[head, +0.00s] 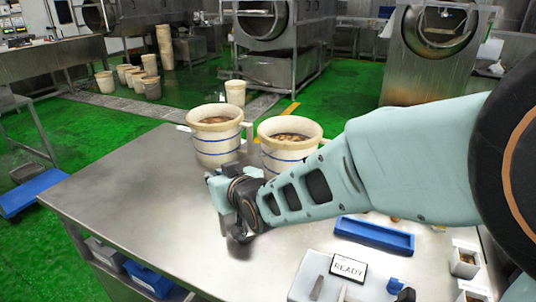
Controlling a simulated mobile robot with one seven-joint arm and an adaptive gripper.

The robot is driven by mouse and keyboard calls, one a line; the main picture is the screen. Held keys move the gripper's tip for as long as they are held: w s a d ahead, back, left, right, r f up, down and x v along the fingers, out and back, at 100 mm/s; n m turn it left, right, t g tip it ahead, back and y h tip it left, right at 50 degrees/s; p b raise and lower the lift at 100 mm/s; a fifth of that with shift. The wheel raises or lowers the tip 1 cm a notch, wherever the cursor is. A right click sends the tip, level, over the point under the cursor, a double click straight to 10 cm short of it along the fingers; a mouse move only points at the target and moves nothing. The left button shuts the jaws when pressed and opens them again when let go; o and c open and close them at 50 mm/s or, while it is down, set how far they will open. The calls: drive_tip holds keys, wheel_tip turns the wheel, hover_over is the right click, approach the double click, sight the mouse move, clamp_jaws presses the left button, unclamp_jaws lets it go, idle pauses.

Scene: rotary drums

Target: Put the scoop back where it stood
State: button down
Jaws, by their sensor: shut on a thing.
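My gripper (238,234) is low over the front middle of the steel table (120,190), in front of the two white buckets. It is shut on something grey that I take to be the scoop. The gripper and wrist hide most of it, so its shape and tilt cannot be made out. The left bucket (216,150) and the right bucket (290,157) have blue bands and brown contents. My forearm covers part of the right bucket. I cannot tell from this view which spot is the scoop's own place.
A long blue tray (374,235) lies right of my gripper. Small white containers (465,262) are at the right edge. The table's left part is bare.

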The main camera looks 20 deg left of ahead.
drive_tip(key=shift+f+b, duration=0.3)
drive_tip(key=shift+b, duration=0.05)
drive_tip(key=c, duration=0.8)
unclamp_jaws()
